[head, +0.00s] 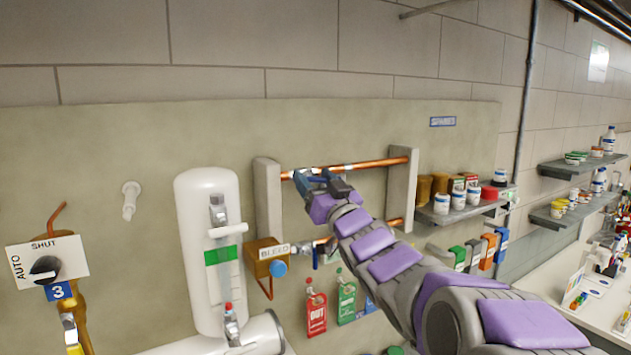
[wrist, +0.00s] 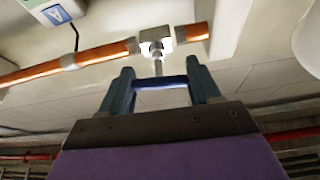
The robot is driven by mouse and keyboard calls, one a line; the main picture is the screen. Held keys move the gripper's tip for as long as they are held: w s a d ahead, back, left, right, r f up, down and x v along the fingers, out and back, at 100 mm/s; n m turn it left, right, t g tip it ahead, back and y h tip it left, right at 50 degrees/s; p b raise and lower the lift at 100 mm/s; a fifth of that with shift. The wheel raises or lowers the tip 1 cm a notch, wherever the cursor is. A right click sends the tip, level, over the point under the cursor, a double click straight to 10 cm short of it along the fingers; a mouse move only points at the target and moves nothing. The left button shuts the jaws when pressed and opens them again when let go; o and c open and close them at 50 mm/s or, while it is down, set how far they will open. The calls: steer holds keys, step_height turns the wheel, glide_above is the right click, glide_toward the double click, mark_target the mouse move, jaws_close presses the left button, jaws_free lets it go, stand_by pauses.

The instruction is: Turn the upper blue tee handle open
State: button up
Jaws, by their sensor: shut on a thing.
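The upper blue tee handle (wrist: 172,82) shows in the wrist view as a dark blue bar between my fingertips. Its stem runs up to a silver valve body (wrist: 157,40) on the upper copper pipe (wrist: 103,53). My gripper (wrist: 162,84) is shut on the handle, with one finger at each end of the bar. In the head view my gripper (head: 316,180) is at the upper copper pipe (head: 375,163), left of its middle. There my fingers and wrist largely hide the handle, so its angle is hard to read.
A lower copper pipe (head: 395,222) runs below, partly behind my arm. A brass block marked BLEED (head: 268,260), red tag (head: 316,313) and green tag (head: 346,302) are close below. A white tank (head: 208,290) stands left. Pale uprights (head: 402,190) flank the pipes; shelves with jars (head: 465,207) are right.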

steer(key=shift+f, duration=0.1)
steer(key=o, duration=1)
steer(key=shift+w+a+f, duration=0.1)
steer(key=shift+w+a, duration=0.05)
steer(key=shift+w, duration=0.15)
steer(key=shift+s, duration=0.2)
steer(key=b+v, duration=0.3)
steer(key=v, duration=1.4)
steer(key=shift+s, duration=0.1)
